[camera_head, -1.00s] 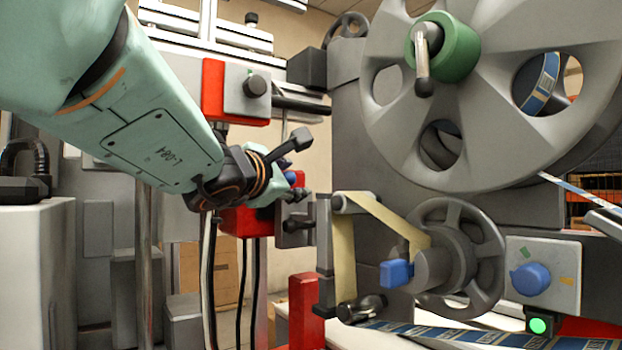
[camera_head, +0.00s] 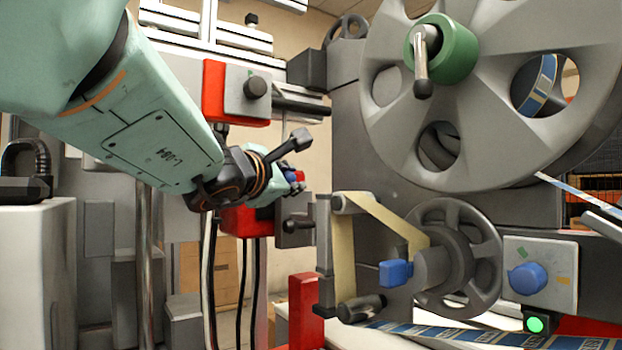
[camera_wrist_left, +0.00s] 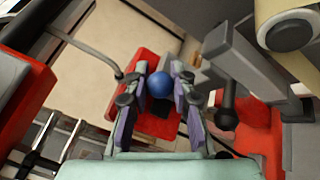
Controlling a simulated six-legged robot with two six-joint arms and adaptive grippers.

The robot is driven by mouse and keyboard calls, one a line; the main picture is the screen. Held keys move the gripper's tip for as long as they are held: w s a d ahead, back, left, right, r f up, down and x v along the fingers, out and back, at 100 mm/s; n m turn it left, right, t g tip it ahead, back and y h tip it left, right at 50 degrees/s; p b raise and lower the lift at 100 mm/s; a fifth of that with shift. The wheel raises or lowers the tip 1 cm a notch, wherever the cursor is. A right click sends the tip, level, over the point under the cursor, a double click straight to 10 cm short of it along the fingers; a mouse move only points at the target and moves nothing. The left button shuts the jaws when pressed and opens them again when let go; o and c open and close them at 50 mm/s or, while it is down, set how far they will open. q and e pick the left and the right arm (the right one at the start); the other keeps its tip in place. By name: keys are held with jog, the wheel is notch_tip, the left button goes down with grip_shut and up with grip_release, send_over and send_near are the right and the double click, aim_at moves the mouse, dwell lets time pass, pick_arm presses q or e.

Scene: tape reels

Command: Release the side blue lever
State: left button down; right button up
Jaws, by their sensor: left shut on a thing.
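The side blue lever shows as a round blue knob (camera_wrist_left: 160,84) in the left wrist view, in front of a red block (camera_wrist_left: 150,118). My left gripper (camera_wrist_left: 160,92) has its two purple-padded fingers on either side of the knob and is shut on it. In the head view my left gripper (camera_head: 290,180) is small, seen from the side, left of the reel machine and above a red block (camera_head: 246,220). The lever's shaft and the exact finger contact are mostly hidden. My right gripper is not in view.
A small wheel with tan tape (camera_head: 455,250), a blue block-shaped handle (camera_head: 396,272) and a blue dial (camera_head: 528,279) are to the right. A large grey reel (camera_head: 500,150) hangs above. A grey arm with a dark knob (camera_wrist_left: 226,112) is close to my fingers.

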pick_arm(q)
jog(key=shift+r, duration=0.25)
jog(key=shift+w+r, duration=0.25)
jog(key=shift+r, duration=0.65)
jog(key=shift+w+a+r, duration=0.15)
jog(key=shift+w+r, duration=0.1)
jog(key=shift+r, duration=0.4)
jog(key=shift+w+a+r, duration=0.2)
jog(key=shift+r, duration=0.4)
jog(key=shift+w+a+r, duration=0.15)
jog(key=shift+w+r, duration=0.1)
jog(key=shift+r, duration=0.4)
jog(key=c, duration=1.7)
grip_release()
jog(key=o, duration=0.5)
jog(key=shift+s+a+r, duration=0.15)
jog(key=shift+s+a, duration=0.05)
jog(key=shift+s, duration=0.2)
jog(key=shift+o, duration=0.5)
jog(key=shift+w+d+f, duration=0.15)
jog(key=shift+w+f, duration=0.05)
jog(key=shift+w, duration=0.1)
